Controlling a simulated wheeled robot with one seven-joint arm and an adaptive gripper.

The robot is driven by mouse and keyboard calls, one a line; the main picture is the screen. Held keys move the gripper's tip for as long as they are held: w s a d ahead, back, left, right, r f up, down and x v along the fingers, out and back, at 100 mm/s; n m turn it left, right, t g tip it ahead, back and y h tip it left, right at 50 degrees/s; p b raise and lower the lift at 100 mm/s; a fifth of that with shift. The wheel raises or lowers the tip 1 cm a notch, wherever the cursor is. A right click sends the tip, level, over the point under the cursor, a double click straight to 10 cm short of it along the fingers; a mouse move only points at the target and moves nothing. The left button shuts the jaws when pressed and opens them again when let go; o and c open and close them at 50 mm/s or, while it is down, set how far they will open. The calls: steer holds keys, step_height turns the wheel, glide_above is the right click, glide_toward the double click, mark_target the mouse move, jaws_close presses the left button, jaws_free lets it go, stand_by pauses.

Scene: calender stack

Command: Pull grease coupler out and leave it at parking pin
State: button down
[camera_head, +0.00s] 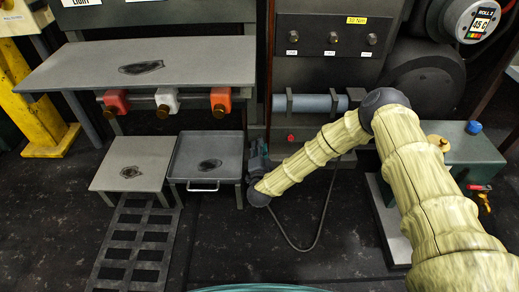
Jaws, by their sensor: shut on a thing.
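My gripper (258,152) is at the end of my arm, low in front of the dark cabinet, just right of the small tray table. It is shut, and a dark hose (312,235) loops from beside my wrist to the right. The grease coupler appears to be in the jaws, but it is too small and too hidden by my wrist to make out. I cannot tell which fitting, if any, is the parking pin.
A blue-grey roller (318,104) sits in brackets below the panel. A tray table (179,170) and a grey low table (113,172) stand left, beneath a long bench (90,73). A green box (470,150) stands right. Dark floor in front is mostly free.

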steer(key=shift+w, duration=0.25)
steer(key=c, duration=0.8)
jaws_free()
steer(key=s+p, duration=0.3)
steer(key=s, duration=0.4)
steer(key=shift+p, duration=0.4)
stand_by(0.4)
stand_by(0.4)
